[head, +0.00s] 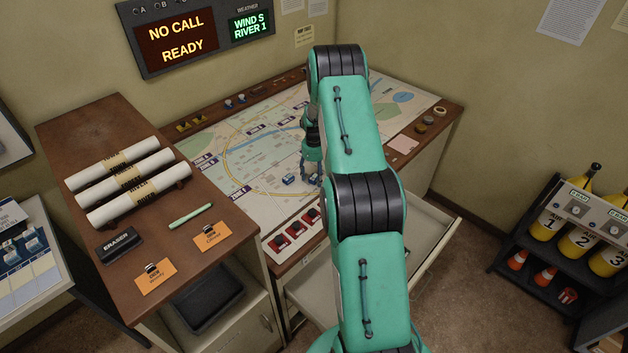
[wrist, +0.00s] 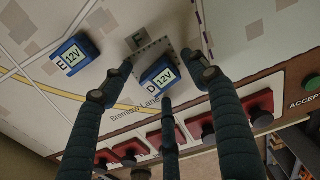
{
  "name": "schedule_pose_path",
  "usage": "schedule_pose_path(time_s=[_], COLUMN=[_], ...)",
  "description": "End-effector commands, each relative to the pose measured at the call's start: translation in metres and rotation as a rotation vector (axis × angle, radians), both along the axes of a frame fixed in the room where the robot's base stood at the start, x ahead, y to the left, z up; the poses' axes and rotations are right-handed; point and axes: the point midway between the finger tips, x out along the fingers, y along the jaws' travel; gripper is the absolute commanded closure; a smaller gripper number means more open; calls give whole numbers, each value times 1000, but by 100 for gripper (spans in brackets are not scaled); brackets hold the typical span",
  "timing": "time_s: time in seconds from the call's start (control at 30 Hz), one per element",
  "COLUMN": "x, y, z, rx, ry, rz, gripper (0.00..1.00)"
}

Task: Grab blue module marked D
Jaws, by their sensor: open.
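In the head view my gripper (head: 311,172) is partly hidden by my arm. Another blue module, marked E (wrist: 74,57), lies to the left.
A row of red switches (head: 291,232) with black knobs runs along the near edge of the map table (head: 255,205). In the wrist view a green button (wrist: 312,82) is at the right. The brown cabinet (head: 115,235) with white rolls stands left. An open drawer (head: 432,235) juts out right.

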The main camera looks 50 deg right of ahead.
Motion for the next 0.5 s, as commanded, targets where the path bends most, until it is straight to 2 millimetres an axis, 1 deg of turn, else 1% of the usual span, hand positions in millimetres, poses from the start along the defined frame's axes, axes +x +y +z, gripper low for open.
schedule_pose_path(time_s=[0.33,0.47,0.5], x=[0,0,0], y=[0,0,0], z=[0,0,0], rx=[0,0,0], ry=[0,0,0], rz=[0,0,0], gripper=[41,66,74])
